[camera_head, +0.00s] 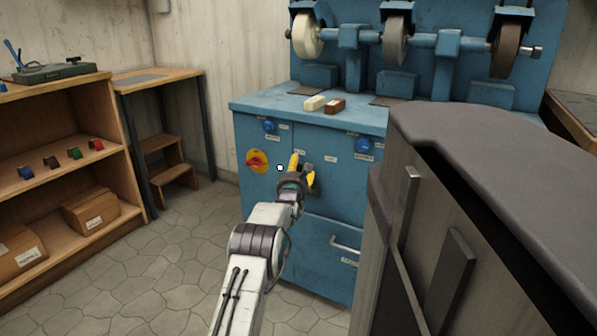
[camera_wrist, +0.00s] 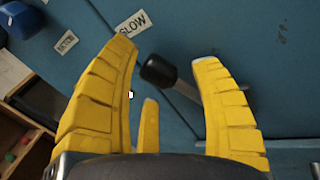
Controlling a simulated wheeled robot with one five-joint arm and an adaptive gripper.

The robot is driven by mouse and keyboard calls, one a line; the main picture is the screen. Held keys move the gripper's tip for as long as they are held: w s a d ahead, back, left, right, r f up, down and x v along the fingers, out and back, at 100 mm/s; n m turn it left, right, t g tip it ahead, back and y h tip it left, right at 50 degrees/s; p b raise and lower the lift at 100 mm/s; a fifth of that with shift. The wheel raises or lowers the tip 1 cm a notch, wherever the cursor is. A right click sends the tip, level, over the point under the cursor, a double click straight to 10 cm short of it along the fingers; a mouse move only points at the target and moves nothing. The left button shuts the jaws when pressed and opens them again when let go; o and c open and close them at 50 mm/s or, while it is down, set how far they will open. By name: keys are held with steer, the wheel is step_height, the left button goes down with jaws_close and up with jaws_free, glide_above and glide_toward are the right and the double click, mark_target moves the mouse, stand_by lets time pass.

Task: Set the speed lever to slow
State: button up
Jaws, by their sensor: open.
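The speed lever (camera_wrist: 158,71), a black knob on a grey shaft, sticks out of the blue machine front in the wrist view. The white SLOW label (camera_wrist: 132,24) is on the panel, above and left of the knob in that view. My gripper (camera_wrist: 165,56) is open, with one yellow finger to the left of the knob and the other to its right, and gaps show on both sides. In the head view my gripper (camera_head: 302,166) is at the front of the blue cabinet (camera_head: 325,226) and hides the lever.
A drawer handle (camera_head: 345,243) is below right. Two small blocks (camera_head: 315,103) lie on the bench top. A wooden shelf (camera_head: 60,160) stands at left; tiled floor between is clear.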

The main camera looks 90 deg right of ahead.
steer(key=shift+a+r, duration=0.1)
steer(key=shift+a, duration=0.1)
steer(key=w+a, duration=0.1)
steer(key=a, duration=1)
steer(key=shift+w+a, duration=0.25)
steer(key=shift+w, duration=0.1)
stand_by(0.9)
